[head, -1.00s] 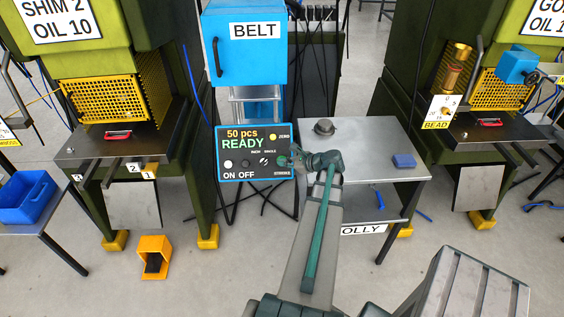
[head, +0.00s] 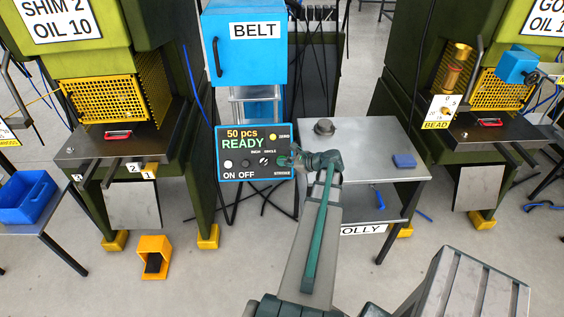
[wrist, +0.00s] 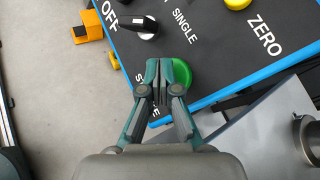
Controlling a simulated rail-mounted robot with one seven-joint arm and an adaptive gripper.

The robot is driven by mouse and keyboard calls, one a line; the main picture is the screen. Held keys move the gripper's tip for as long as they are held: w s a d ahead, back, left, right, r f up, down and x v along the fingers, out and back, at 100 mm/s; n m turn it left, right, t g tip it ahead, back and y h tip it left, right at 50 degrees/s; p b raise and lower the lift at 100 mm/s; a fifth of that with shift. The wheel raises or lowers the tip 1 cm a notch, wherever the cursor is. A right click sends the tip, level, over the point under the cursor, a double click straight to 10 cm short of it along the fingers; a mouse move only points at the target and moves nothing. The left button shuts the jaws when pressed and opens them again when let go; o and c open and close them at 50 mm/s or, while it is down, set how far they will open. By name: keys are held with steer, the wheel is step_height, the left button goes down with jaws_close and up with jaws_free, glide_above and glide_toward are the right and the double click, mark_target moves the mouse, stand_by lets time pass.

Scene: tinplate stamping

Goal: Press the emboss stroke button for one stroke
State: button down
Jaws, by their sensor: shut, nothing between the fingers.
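The control panel (head: 226,150) has a blue rim and reads "50 pcs READY". Its green stroke button (head: 282,161) is at the lower right above the word STROKE. In the wrist view the round green button (wrist: 183,74) shows just right of my fingertips, partly hidden behind them. My gripper (wrist: 162,66) is shut and empty, its tips at the button's left side. I cannot tell whether they touch it. In the head view my gripper (head: 292,158) reaches the panel's right edge from the right.
A black selector knob (wrist: 145,27) marked SINGLE and a yellow ZERO button (wrist: 236,3) are near the fingertips.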

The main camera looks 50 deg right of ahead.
steer(key=shift+w+d+f, duration=0.25)
steer(key=shift+d+f, duration=0.05)
stand_by(0.6)
steer(key=shift+s+a, duration=0.1)
steer(key=shift+s+a+r, duration=0.4)
steer(key=shift+a+r, duration=0.1)
stand_by(0.5)
steer(key=s+a+r+p, duration=0.2)
steer(key=a+r, duration=0.1)
steer(key=shift+s, duration=0.3)
stand_by(0.6)
